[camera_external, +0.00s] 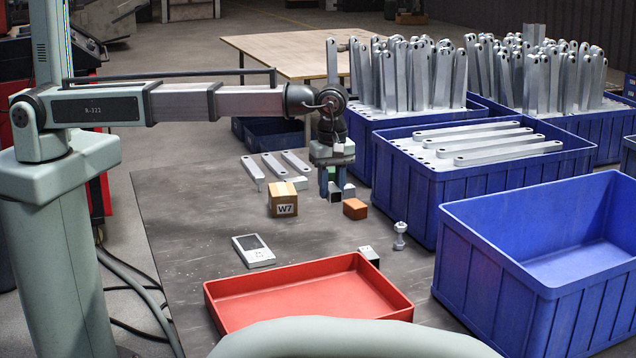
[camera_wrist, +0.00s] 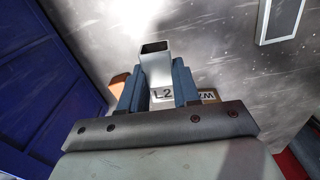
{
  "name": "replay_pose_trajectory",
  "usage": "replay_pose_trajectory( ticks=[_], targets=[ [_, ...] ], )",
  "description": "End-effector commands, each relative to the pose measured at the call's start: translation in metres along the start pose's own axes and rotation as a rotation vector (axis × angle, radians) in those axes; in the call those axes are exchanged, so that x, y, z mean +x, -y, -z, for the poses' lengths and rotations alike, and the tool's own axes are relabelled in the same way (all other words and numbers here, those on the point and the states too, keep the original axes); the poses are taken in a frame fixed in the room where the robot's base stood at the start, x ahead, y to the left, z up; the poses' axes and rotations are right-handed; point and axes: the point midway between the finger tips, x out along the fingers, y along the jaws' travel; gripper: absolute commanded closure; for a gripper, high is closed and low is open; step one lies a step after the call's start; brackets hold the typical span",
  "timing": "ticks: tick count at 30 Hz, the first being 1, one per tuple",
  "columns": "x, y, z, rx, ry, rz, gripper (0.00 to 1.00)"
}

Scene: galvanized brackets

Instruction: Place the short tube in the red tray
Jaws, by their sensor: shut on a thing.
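My gripper (camera_external: 334,192) is shut on a short, square metal tube (camera_wrist: 156,68), whose open end shows between the blue fingers in the wrist view. In the external view the tube (camera_external: 335,194) is partly hidden by the fingers. It is held over the dark table, behind the tray; whether it touches the table is hard to tell. The red tray (camera_external: 230,310) lies at the front of the table, and its interior looks empty. A corner of red (camera_wrist: 293,165) shows at the lower right of the wrist view.
A cardboard box marked W7 (camera_external: 283,200) and an orange block (camera_external: 355,209) stand close to my gripper. Blue bins (camera_external: 475,255) line the right.

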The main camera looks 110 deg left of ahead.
Motion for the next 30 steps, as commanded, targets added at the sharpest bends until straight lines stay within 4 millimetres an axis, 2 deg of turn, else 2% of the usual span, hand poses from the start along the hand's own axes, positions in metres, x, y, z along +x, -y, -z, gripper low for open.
replay_pose_trajectory(
  ticks=[5, 8, 30],
  targets=[
    [-0.004, 0.006, -0.011, 0.017, 0.0, 0.0, 1.0],
    [-0.004, 0.016, -0.031, 0.045, 0.0, 0.0, 1.0],
    [-0.009, 0.152, -0.256, 0.373, 0.003, -0.004, 1.0]
  ],
)
